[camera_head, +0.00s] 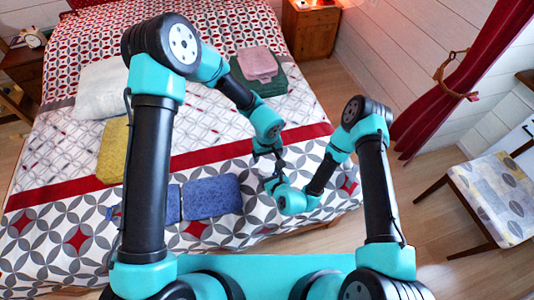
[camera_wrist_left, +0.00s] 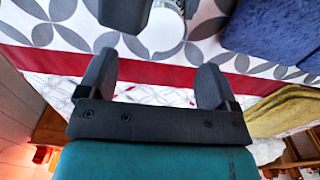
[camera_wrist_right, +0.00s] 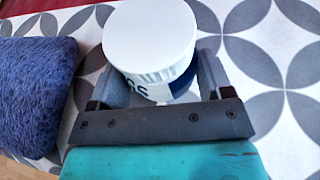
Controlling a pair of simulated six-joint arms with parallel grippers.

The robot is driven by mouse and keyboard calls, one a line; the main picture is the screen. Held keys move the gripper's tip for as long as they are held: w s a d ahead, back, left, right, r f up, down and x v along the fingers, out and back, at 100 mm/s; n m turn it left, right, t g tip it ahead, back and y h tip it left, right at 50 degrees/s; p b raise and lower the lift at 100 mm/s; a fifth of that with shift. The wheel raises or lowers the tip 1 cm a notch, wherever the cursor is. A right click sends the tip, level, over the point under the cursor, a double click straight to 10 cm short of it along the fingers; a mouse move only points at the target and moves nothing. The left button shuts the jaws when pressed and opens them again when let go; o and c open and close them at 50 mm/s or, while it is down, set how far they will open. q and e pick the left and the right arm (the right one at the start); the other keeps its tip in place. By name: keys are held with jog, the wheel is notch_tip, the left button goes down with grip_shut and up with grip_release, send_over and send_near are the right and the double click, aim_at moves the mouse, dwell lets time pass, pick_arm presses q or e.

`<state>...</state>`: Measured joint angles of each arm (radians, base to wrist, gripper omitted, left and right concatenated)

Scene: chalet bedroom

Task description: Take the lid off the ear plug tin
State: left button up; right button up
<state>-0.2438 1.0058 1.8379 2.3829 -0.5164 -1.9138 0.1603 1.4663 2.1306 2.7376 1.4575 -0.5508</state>
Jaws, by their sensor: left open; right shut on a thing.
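The ear plug tin (camera_wrist_right: 155,88) has a white lid (camera_wrist_right: 148,35) and a white and blue body with lettering, and fills the right wrist view's middle. My right gripper (camera_wrist_right: 155,75) is shut around the tin's body, below the lid. The lid is on the tin. In the left wrist view the white tin (camera_wrist_left: 163,30) is at the top, partly cut off, beyond my left gripper's fingertips. My left gripper (camera_wrist_left: 155,75) is open with nothing between its fingers. In the head view both grippers are close together over the bed, and the tin is mostly hidden.
The bed (camera_head: 60,220) has a patterned cover with a red stripe. Blue cloths (camera_head: 212,196) lie left of the grippers, and a yellow cloth (camera_head: 113,150) lies further left. A green and pink stack (camera_head: 258,70) lies farther back. The bed's edge is close to the right.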

aim_at(267, 166)
pick_arm(q)
jog(key=shift+f, duration=3.85)
jog(key=c, duration=0.9)
jog(key=n, duration=0.6)
jog(key=shift+c, duration=0.2)
jog(key=n, duration=0.7)
jog(key=shift+r, duration=0.65)
jog(key=shift+r, duration=0.35)
jog(key=shift+r, duration=0.2)
